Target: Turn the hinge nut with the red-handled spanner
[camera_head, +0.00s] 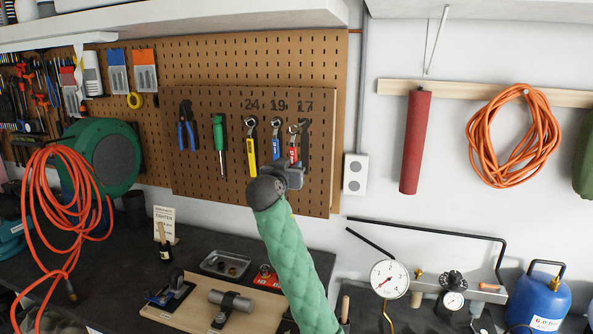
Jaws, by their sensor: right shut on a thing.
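The red-handled spanner (293,145) hangs upright on the pegboard under the number 17, to the right of the yellow and blue ones. My right gripper (295,166) is at its lower end, shut on its red handle; the gripper and wrist hide part of the handle. My right arm, in a green quilted sleeve, comes up from the bottom. A wooden board (185,312) on the bench carries metal fittings, including a grey cylinder (230,300). I cannot make out which part is the hinge nut. My left gripper is not in view.
A yellow-handled spanner (251,150) and a blue-handled one (276,140) hang close by on the left. A green screwdriver (219,145) and pliers hang further left. A metal tray (226,264) and a small sign (164,222) stand behind the board. A pressure gauge (390,279) is at right.

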